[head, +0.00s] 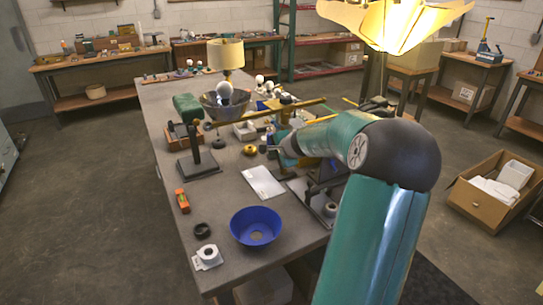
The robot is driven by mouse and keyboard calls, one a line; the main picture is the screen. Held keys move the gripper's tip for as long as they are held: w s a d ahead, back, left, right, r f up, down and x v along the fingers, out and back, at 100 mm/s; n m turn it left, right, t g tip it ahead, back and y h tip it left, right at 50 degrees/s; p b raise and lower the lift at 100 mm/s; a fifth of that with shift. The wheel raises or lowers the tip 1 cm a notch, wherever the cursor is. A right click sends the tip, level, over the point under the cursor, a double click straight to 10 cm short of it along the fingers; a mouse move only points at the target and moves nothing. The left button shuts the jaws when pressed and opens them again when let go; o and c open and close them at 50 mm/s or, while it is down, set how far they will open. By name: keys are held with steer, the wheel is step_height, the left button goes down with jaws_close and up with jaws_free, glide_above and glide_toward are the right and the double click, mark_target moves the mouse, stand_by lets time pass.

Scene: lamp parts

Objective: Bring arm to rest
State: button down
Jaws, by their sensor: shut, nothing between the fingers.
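My teal arm reaches in from the bottom right and bends at a dark elbow above the table's right side. Its forearm points left over the workbench (165,130). My gripper (277,150) is at the forearm's far end, over the middle of the bench, small and partly lost among the parts there. It is shut and holds nothing. A lit lamp with a petal-like shade (395,22) stands beyond my elbow; its lower part is largely hidden by my arm.
A blue bowl (256,227), a white roll (207,257), an orange level (182,201), a white sheet (264,182) and a black stand (199,158) lie on the near bench. A long brass rod (300,106) crosses behind my gripper. A cardboard box (478,205) is on the floor right.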

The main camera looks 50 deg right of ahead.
steer(key=shift+s+a+r, duration=0.2)
steer(key=shift+s+r, duration=0.05)
steer(key=shift+s, duration=0.1)
steer(key=shift+s, duration=0.1)
